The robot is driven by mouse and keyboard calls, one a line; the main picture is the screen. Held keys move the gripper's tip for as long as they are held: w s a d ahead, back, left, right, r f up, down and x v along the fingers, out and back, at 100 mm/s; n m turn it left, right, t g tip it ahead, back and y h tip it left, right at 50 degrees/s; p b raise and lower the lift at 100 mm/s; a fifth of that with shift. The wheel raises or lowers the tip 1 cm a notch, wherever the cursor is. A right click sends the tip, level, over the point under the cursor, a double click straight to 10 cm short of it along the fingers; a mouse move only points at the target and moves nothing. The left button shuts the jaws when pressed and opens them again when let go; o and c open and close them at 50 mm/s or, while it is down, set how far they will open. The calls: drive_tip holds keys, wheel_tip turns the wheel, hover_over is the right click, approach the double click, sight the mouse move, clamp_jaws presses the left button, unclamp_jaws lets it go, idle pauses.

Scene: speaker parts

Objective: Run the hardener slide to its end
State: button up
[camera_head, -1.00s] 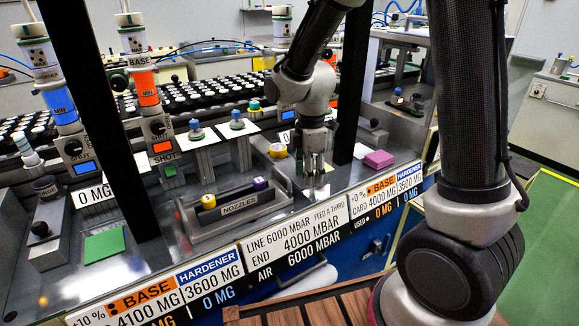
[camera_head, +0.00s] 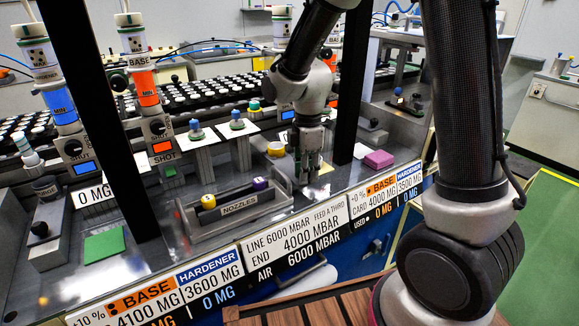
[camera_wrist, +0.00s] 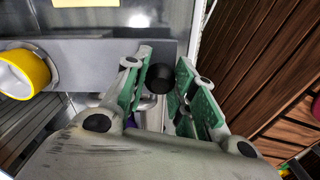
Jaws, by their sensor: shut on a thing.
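My gripper (camera_head: 308,172) is low over the bench, right of the nozzle tray. In the wrist view my gripper (camera_wrist: 163,85) has its green-padded fingers on either side of a round black knob (camera_wrist: 160,78), and it is shut on it. The knob stands by a grey metal strip (camera_wrist: 100,50). In the head view my fingers hide this knob, so I cannot read which slide it belongs to. Another black knob (camera_head: 374,123) is on the grey unit at the right. One more black knob (camera_head: 40,229) is on the grey block at the far left.
A yellow-rimmed roll (camera_wrist: 22,72) lies left of my fingers; it shows as a yellow piece (camera_head: 276,149) in the head view. The nozzle tray (camera_head: 240,208) is left, a pink block (camera_head: 378,159) right. A dark upright post (camera_head: 352,85) stands close beside my arm.

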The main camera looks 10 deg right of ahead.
sight(280, 148)
drive_tip(key=shift+w+a, duration=0.7)
drive_tip(key=shift+w, duration=1.5)
drive_tip(key=shift+w+a, duration=0.75)
drive_tip(key=shift+w, duration=1.4)
drive_tip(key=shift+w+a, duration=0.7)
drive_tip(key=shift+w, duration=1.5)
drive_tip(key=o, duration=1.1)
wheel_tip(280, 148, up, 12)
drive_tip(key=m, duration=0.2)
drive_tip(key=s+d+r+m+t, duration=0.1)
drive_tip(key=s+d+m, duration=0.4)
drive_tip(key=s, duration=0.6)
drive_tip(key=s+d+r+m+t, duration=0.2)
drive_tip(key=s+d+m, duration=0.4)
drive_tip(key=s, duration=0.5)
drive_tip(key=s+d+r+m+t, duration=0.1)
drive_tip(key=s+d+r+m, duration=0.2)
drive_tip(key=s+d+m, duration=0.2)
drive_tip(key=shift+s+d+r+m, duration=0.3)
drive_tip(key=shift+s+d, duration=1.5)
drive_tip(key=shift+s, duration=1.3)
